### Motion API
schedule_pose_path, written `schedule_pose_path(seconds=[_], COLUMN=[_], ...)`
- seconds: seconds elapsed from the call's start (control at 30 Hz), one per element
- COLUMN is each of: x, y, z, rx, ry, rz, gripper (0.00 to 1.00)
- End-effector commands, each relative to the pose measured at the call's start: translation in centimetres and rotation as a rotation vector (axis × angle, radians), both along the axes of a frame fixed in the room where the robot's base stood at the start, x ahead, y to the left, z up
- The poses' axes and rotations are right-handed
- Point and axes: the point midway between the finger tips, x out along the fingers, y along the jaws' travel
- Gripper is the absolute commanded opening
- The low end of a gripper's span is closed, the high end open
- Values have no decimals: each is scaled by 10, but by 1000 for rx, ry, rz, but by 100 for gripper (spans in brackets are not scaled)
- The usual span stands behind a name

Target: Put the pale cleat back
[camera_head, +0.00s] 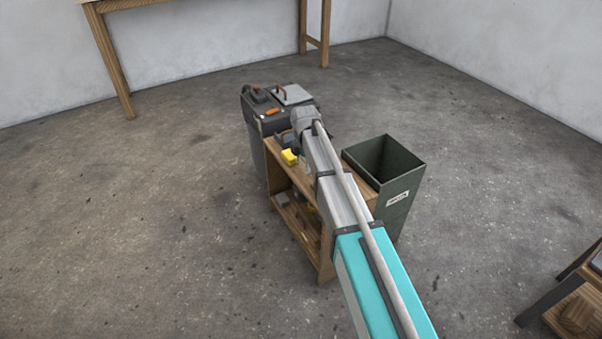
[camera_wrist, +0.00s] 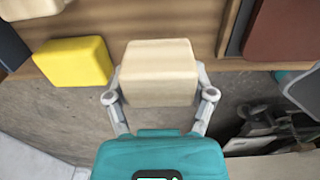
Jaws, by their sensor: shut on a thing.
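In the wrist view my gripper (camera_wrist: 160,97) is shut on a pale, cream-coloured wooden block, the pale cleat (camera_wrist: 158,70). The cleat sits between the two fingers, in front of the edge of a wooden board (camera_wrist: 120,25). I cannot tell whether it touches the board. In the head view my arm reaches out to a small wooden shelf unit, and the gripper and cleat cannot be made out there.
A yellow block (camera_wrist: 72,62) lies left of the cleat and also shows on the wooden shelf unit (camera_head: 328,262). A dark open bin (camera_head: 408,188) stands right of the shelf. A dark container with tools (camera_head: 262,130) stands behind it. The floor at left is clear.

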Motion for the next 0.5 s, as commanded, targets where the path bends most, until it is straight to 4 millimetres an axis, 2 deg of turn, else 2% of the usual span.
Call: schedule_pose_path(seconds=[0.03, 0.2, 0.5], x=[-1, -1, -1], y=[0, 0, 0], z=[-9, -22, -28], rx=[0, 0, 0], ry=[0, 0, 0], rz=[0, 0, 0], gripper=[32, 32, 32])
